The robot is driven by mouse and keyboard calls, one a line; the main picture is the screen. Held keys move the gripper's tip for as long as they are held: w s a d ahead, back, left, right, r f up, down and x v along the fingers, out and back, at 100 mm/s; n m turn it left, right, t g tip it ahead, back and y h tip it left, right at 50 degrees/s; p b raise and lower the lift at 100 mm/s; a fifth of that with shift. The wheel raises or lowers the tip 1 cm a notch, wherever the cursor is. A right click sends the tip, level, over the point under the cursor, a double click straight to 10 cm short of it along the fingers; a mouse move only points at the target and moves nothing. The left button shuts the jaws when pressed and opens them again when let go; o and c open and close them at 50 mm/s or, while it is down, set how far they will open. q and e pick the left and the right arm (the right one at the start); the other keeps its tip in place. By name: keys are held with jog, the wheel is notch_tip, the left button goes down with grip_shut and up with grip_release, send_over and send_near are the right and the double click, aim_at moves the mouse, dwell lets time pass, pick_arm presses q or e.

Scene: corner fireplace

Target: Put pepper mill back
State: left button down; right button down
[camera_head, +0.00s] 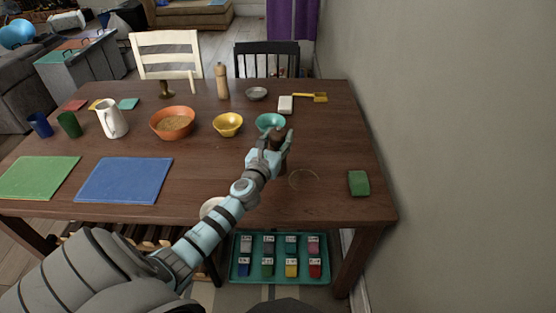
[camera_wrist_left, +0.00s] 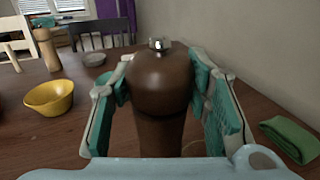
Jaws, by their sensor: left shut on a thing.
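A dark brown pepper mill (camera_wrist_left: 160,90) with a small metal knob on top stands upright between the fingers of my left gripper (camera_head: 272,138). In the left wrist view the gripper (camera_wrist_left: 168,72) is shut on the mill's rounded head, with teal pads on both sides. In the head view my gripper and wrist hide most of the mill. I cannot tell whether its base touches the table. A faint thin ring (camera_head: 304,180) marks the wooden table (camera_head: 230,185) just right of it. A lighter wooden mill (camera_head: 222,82) stands at the back. My right gripper is out of view.
A teal bowl (camera_head: 270,121) is close behind my gripper; a yellow bowl (camera_head: 227,124) and an orange bowl (camera_head: 172,122) stand to its left. A folded green cloth (camera_head: 358,183) lies near the right edge. A grey wall (camera_head: 460,150) bounds the right. The table front is mostly clear.

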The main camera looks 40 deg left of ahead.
aim_at(277, 149)
pick_arm(q)
notch_tip(277, 149, down, 4)
jog(key=b, duration=0.2)
jog(key=shift+r+b, duration=0.1)
jog(key=shift+b, duration=0.25)
jog(key=shift+s+r, duration=0.15)
jog(key=shift+r, duration=0.05)
jog(key=shift+f, duration=0.3)
jog(key=c, duration=0.9)
grip_release()
jog(key=shift+o, duration=0.2)
jog(key=shift+r, duration=0.1)
jog(key=shift+r, duration=0.25)
jog(key=p+v, duration=0.1)
jog(key=v, duration=1.1)
